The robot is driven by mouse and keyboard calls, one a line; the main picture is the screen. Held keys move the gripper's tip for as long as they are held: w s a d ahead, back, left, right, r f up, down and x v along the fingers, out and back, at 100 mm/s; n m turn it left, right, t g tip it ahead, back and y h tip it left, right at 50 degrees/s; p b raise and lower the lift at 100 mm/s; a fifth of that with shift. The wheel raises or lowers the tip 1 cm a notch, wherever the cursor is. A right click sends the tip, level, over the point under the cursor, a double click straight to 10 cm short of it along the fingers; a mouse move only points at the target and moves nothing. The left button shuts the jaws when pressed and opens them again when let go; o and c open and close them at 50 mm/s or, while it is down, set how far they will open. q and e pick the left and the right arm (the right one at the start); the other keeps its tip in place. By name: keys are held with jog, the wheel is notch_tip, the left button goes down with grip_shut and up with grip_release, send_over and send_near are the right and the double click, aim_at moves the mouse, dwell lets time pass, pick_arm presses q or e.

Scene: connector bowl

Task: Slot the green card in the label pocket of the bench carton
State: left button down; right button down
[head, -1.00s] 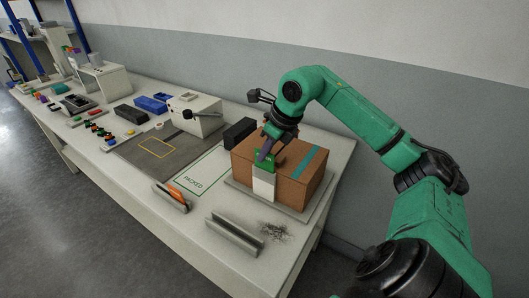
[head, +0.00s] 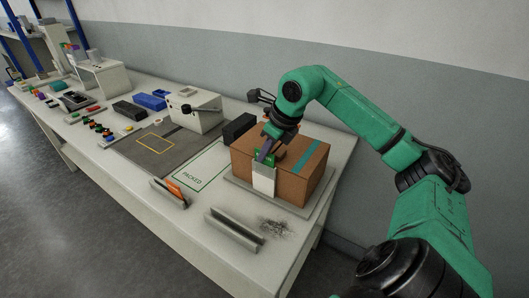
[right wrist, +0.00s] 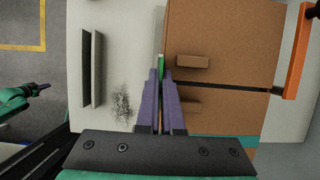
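The brown bench carton (head: 300,187) with a teal stripe stands on a grey base. Its white label pocket (head: 264,184) is on the front face. My right gripper (head: 265,153) is over the pocket's top, pointing down. Its purple fingers are closed on the green card (head: 272,160), whose upper part shows above the pocket; its lower part is hidden. In the right wrist view the green card (right wrist: 161,63) shows as a thin edge between the fingertips, beside the carton (right wrist: 222,30). A green arm with a dark gripper (right wrist: 38,88), apparently my left, is at that view's left edge, too small to read.
A grey channel (head: 234,232) and a holder with an orange card (head: 174,191) stand in front of the carton. A PACKED outline (head: 192,180) lies to the left. A black block (head: 239,129) stands behind.

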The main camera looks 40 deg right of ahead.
jog(key=shift+f, duration=0.15)
jog(key=c, duration=1.5)
grip_release()
jog(key=o, duration=0.5)
jog(key=shift+a, duration=0.1)
jog(key=shift+s+a, duration=0.1)
jog(key=shift+a, duration=0.05)
jog(key=shift+r, duration=0.2)
